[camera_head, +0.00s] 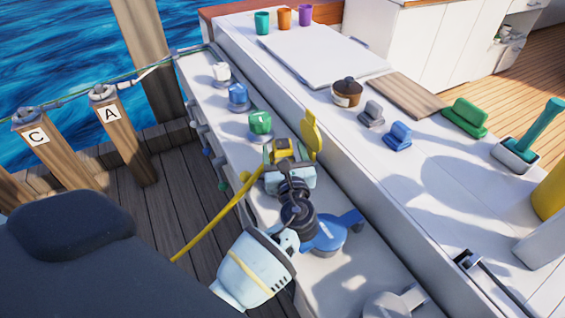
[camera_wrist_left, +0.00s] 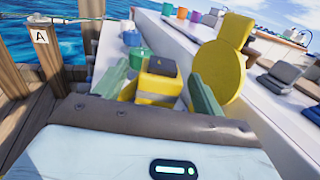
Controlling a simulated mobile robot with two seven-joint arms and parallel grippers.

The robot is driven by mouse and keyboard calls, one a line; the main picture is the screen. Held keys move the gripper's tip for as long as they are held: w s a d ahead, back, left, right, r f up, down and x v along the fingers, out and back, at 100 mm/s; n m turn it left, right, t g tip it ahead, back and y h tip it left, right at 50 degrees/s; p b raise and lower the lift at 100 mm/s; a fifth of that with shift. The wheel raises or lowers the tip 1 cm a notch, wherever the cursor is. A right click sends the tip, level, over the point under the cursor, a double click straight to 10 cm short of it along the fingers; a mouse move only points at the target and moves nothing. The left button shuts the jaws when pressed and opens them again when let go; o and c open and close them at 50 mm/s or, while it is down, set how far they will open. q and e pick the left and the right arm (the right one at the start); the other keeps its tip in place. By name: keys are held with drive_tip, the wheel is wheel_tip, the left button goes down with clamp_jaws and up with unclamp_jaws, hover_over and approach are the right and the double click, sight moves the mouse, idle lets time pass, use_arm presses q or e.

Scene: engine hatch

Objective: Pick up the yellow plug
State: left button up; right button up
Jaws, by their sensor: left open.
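The yellow plug (camera_head: 284,145) stands on the narrow white ledge, in line with the green, blue and white plugs. My left gripper (camera_head: 285,157) is above it, at the near side. In the left wrist view, the yellow plug (camera_wrist_left: 160,78) sits between the two green fingers, with visible gaps on both sides. The left gripper is open and holds nothing. The plug's lower part is partly hidden by the gripper. A yellow round lid with a tab (camera_head: 311,135) stands upright just right of the plug and close to the right finger. My right gripper is not in view.
A green plug (camera_head: 260,122), a blue plug (camera_head: 238,95) and a white plug (camera_head: 221,73) stand farther along the ledge. A yellow cable or strap (camera_head: 215,217) slopes down left of the gripper. A blue round part (camera_head: 333,232) lies beside my arm. Wooden posts stand left.

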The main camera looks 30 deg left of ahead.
use_arm(q)
drive_tip(key=shift+x, duration=1)
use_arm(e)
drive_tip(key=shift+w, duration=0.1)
